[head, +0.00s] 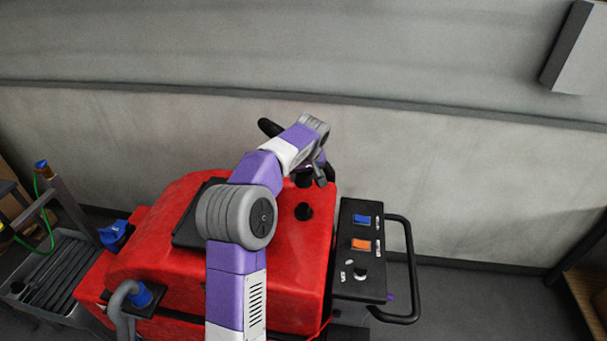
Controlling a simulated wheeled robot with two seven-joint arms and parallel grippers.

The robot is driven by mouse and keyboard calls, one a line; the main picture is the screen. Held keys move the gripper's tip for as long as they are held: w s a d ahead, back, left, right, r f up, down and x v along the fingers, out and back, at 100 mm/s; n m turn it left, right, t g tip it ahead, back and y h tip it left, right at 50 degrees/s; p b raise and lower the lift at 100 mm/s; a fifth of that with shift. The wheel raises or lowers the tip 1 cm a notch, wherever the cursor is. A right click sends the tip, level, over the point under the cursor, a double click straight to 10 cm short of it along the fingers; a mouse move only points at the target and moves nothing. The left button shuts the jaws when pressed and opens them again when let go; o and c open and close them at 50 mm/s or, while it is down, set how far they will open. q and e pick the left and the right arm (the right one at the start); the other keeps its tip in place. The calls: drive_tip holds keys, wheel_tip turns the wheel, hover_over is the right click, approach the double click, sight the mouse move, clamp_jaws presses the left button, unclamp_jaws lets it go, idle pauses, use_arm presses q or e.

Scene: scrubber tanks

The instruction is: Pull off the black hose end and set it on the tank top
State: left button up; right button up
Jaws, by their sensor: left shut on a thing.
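My left arm reaches over the red tank (180,250), and my left gripper (319,178) points down at the tank's far right top edge. It is shut on the black hose end (331,174), which is mostly hidden behind the gripper. A black hose part (268,127) shows above and left of my wrist, and its middle is covered by my arm. I cannot tell whether the hose end touches a stub. My right gripper is out of view.
A black control panel (359,270) with blue and orange switches and a black handle (413,270) is at the tank's right. A blue-cuffed grey hose (125,300) is at the front left. A grey bucket (50,275) stands left. The wall is close behind.

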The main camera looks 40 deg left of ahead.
use_arm(q)
drive_tip(key=shift+s+d+f+b, duration=0.15)
drive_tip(key=shift+s+d+b, duration=0.4)
drive_tip(key=shift+b, duration=0.4)
drive_tip(key=s+d+b, duration=1)
drive_tip(key=s, duration=0.3)
drive_tip(key=shift+d, duration=0.35)
idle(0.6)
drive_tip(key=shift+f+b, duration=5.9)
drive_tip(key=shift+f, duration=0.75)
